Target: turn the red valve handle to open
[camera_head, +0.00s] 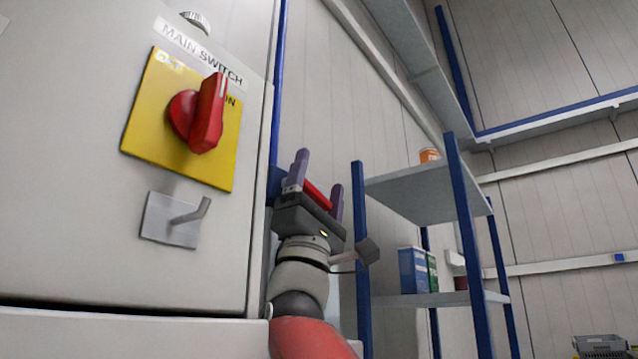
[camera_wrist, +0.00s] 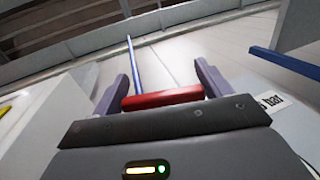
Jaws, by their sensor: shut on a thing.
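The red valve handle shows as a red bar (camera_head: 316,194) between my gripper's two purple fingers in the head view. It also shows in the wrist view (camera_wrist: 163,98), spanning the gap between the fingers. My gripper (camera_head: 320,172) is shut on this bar, one finger at each end. It is beside the right edge of the grey cabinet. The wrist view shows the fingers (camera_wrist: 161,72) on either side of the bar. The valve body and pipe are not visible, so I cannot tell how far the handle is turned.
The grey cabinet (camera_head: 60,180) fills the left, with a red rotary switch (camera_head: 200,115) on a yellow plate and a small metal lever (camera_head: 188,213). A blue-posted shelf (camera_head: 425,185) holding boxes stands at right.

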